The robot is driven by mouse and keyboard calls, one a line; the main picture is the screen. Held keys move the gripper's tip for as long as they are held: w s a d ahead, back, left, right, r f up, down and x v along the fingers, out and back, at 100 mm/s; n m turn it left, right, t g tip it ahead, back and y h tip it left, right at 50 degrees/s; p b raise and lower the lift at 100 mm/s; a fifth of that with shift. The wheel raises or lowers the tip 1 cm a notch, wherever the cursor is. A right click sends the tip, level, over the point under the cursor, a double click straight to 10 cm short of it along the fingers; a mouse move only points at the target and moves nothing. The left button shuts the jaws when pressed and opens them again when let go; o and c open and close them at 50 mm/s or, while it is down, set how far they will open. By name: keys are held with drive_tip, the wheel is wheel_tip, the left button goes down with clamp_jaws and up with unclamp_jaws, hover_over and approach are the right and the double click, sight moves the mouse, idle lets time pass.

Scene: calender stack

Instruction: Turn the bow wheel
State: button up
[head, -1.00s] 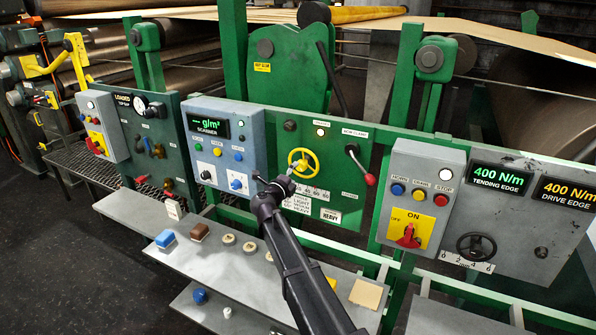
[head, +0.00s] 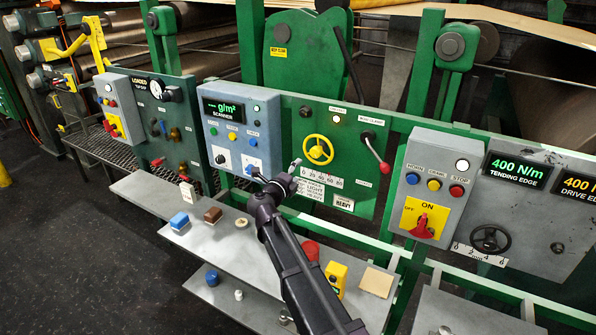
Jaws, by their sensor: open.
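Two handwheels show, and I cannot read a label naming either as the bow wheel. A black handwheel (head: 490,241) is on the grey panel at the right, below the tending edge display, above a white scale marked 0 to 6. A yellow handwheel (head: 318,149) is on the green panel in the middle, above a scale running to 80. My gripper (head: 297,166) is small in view, at the end of my dark arm, and open. It appears just below and left of the yellow wheel, empty, and well left of the black wheel. Its depth is hard to judge.
A red-handled lever (head: 375,150) stands right of the yellow wheel. A grey switch box (head: 440,185) with a red rotary switch is between the two wheels. The shelf (head: 205,240) below holds small blocks and other items. Green rails run along the front.

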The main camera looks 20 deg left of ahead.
drive_tip(key=n, duration=2)
drive_tip(key=s+n, duration=0.1)
drive_tip(key=n, duration=0.9)
drive_tip(key=shift+a, duration=0.1)
drive_tip(key=shift+w, duration=0.15)
